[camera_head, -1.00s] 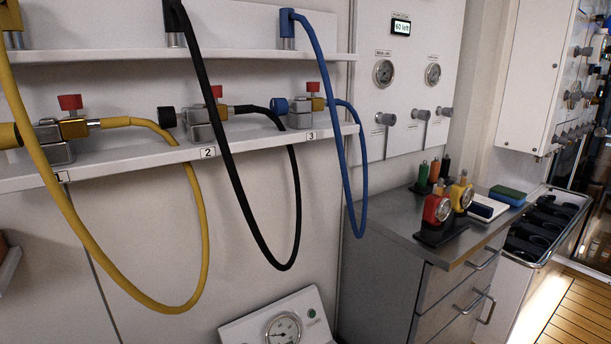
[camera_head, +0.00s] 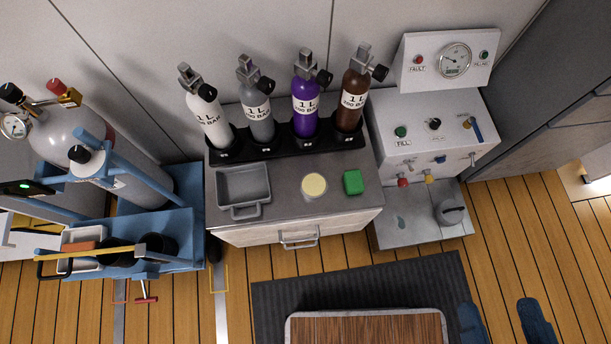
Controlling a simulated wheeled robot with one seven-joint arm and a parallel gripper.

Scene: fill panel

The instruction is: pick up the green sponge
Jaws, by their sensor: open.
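A small green block, which looks like the green sponge (camera_head: 353,182), lies flat on the dark top of a low cabinet (camera_head: 290,210), near its right front corner. It is fully visible and nothing touches it. A round container with a cream-coloured top (camera_head: 314,187) stands just to its left, with a small gap between. My gripper is not in this view.
A grey tray (camera_head: 243,190) sits on the cabinet's left side. Several small cylinders stand in a black rack (camera_head: 290,145) behind. A control unit (camera_head: 430,125) stands to the right, a blue cart (camera_head: 180,240) to the left. A wood-topped table (camera_head: 365,328) is in front.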

